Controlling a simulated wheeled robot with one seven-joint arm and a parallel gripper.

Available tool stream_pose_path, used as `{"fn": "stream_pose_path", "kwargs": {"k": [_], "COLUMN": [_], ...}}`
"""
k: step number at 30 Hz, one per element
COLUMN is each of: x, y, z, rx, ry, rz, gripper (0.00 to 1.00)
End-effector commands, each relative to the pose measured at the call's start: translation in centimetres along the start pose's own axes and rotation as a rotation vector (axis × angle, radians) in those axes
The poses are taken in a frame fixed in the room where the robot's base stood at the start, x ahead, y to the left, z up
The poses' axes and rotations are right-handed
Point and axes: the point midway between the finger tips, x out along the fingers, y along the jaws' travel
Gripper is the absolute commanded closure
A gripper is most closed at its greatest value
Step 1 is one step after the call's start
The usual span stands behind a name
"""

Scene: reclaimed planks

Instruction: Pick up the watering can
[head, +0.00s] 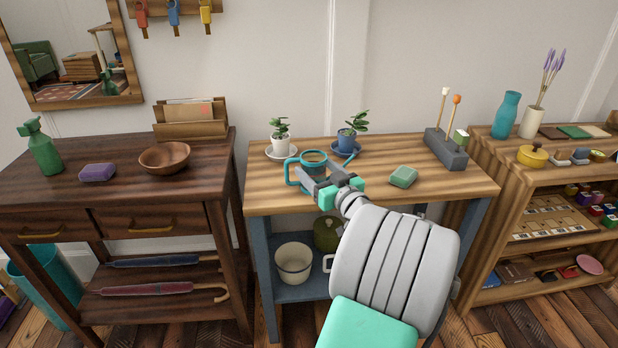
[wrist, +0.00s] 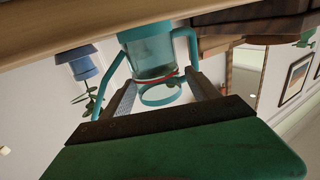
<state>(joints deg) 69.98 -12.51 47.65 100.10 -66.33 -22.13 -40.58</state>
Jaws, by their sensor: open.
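The teal watering can (head: 314,157) stands on the middle wooden table, near the two potted plants. Its looped handle (head: 289,172) sticks out to the left. My gripper (head: 320,178) is just in front of the can and hides part of its body. In the wrist view the picture is upside down, and the can (wrist: 150,55) shows ahead between the two fingers. My gripper (wrist: 165,88) is open there, with one finger on either side of the can's near part. I cannot tell whether a finger touches it.
A white-potted plant (head: 280,137) and a blue-potted plant (head: 348,138) stand behind the can. A green sponge (head: 403,177) lies to its right, and a grey block with tools (head: 445,149) stands farther right. The table's front left is clear.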

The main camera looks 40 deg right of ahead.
Motion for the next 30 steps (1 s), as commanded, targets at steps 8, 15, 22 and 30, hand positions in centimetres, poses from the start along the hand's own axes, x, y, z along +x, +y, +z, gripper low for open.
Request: {"fn": "stream_pose_path", "kwargs": {"k": [8, 15, 22, 30], "x": [4.7, 5.9, 5.9, 5.9], "y": [0.3, 0.3, 0.2, 0.1], "z": [0.1, -0.1, -0.1, -0.1], "rx": [0.000, 0.001, 0.001, 0.001], "ry": [-0.001, -0.001, -0.001, -0.001], "rz": [-0.001, 0.001, -0.001, -0.001], "gripper": [0.30, 0.30, 0.43, 0.66]}}
